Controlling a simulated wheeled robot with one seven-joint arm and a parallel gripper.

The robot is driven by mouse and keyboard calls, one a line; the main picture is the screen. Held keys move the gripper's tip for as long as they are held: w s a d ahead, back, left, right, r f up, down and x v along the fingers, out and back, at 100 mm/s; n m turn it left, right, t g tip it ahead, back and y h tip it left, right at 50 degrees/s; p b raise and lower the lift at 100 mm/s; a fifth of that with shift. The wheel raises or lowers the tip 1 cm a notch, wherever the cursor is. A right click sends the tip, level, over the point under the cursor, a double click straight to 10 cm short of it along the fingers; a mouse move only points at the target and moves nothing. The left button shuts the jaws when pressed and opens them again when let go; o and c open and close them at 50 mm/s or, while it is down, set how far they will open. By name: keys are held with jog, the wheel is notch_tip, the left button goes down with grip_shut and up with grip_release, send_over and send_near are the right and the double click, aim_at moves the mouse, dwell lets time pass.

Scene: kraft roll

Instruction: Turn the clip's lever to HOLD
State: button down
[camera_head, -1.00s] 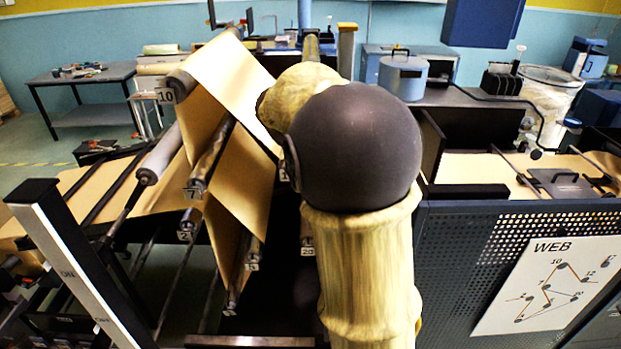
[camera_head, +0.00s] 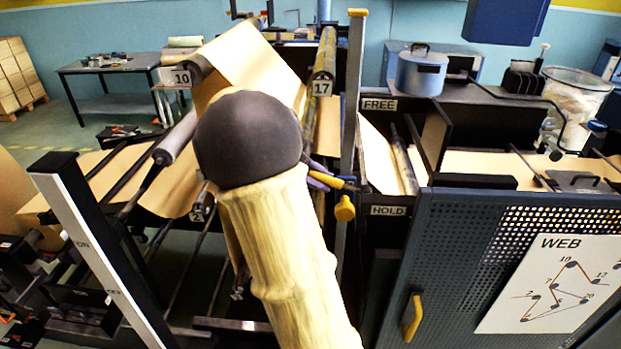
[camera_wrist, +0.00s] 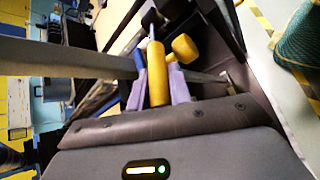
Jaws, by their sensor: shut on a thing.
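The clip's lever (camera_head: 333,181) is a yellow handle near the upright post, at a height between the FREE label (camera_head: 379,105) above and the HOLD label (camera_head: 389,211) below, nearer HOLD. A yellow knob (camera_head: 344,209) sits just below it. My gripper (camera_head: 318,175) shows partly behind my arm, its purple fingers at the lever. In the wrist view my gripper (camera_wrist: 158,92) is shut on the yellow lever (camera_wrist: 157,68), with a purple finger on each side. The yellow knob (camera_wrist: 185,47) is beside it, to the right. The clip's body is mostly hidden.
The upright post (camera_head: 351,110) stands right by my gripper. A perforated blue panel (camera_head: 450,240) with a yellow handle (camera_head: 412,317) and a WEB diagram (camera_head: 555,270) is at the right. Rollers and kraft paper (camera_head: 245,60) fill the left.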

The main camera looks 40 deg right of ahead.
jog(key=shift+a+f, duration=0.1)
jog(key=shift+f, duration=0.2)
jog(key=c, duration=1.3)
grip_release()
jog(key=shift+w, duration=0.1)
jog(key=shift+r, duration=0.1)
jog(key=shift+w+a+r, duration=0.25)
jog(key=shift+a+r, duration=0.05)
jog(key=shift+a, duration=0.05)
jog(key=b+v, duration=0.2)
jog(key=v, duration=1.4)
jog(key=shift+a+b, duration=0.2)
jog(key=shift+b, duration=0.15)
jog(key=shift+f, duration=0.15)
